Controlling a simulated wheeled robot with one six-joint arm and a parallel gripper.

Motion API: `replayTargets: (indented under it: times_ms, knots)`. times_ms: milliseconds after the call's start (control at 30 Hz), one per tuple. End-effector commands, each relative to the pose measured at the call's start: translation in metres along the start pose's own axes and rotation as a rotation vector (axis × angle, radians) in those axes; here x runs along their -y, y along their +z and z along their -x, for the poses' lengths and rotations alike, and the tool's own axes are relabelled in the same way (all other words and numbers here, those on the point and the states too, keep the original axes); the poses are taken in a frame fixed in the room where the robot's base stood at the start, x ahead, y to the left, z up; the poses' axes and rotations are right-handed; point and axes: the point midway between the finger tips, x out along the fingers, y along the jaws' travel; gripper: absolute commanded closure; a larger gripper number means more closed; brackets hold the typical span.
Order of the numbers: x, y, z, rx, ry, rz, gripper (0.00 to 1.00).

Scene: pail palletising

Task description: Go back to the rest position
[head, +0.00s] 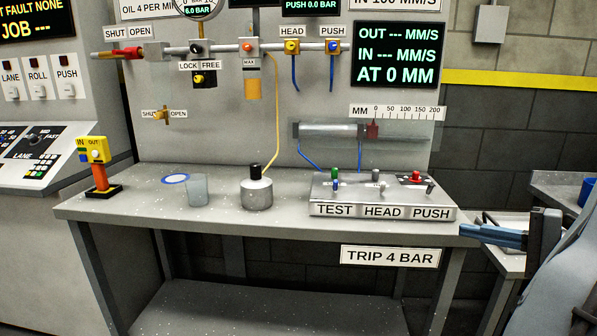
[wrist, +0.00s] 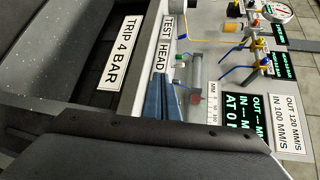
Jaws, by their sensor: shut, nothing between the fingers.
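My gripper (head: 464,230) is at the right edge of the head view, with its blue fingers pointing left past the right end of the workbench (head: 120,208). The fingers lie together and nothing shows between them. In the wrist view the blue fingers (wrist: 157,82) also show closed, against a sideways picture of the bench and panel. My gripper appears apart from the control box (head: 385,193) marked TEST HEAD PUSH, to its right.
On the bench stand a grey cup (head: 197,190), a metal oil can (head: 257,192) with a black cap, a blue-rimmed disc (head: 175,179) and a yellow-and-orange handset (head: 97,165). A panel (head: 215,125) with valves rises behind. A side table (head: 565,190) holds a blue container (head: 588,192).

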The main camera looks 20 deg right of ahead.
Motion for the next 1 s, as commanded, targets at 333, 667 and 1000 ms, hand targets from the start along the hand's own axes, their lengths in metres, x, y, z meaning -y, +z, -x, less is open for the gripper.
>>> replayTargets:
  times_ms: [333, 667, 1000]
  knots:
    - [-0.023, 0.111, -0.082, 0.336, 0.375, -0.027, 1.0]
    - [-0.061, 0.221, -0.102, 0.595, 0.866, 0.148, 1.0]
    - [-0.072, 0.276, -0.098, 0.681, 1.214, 0.569, 1.0]
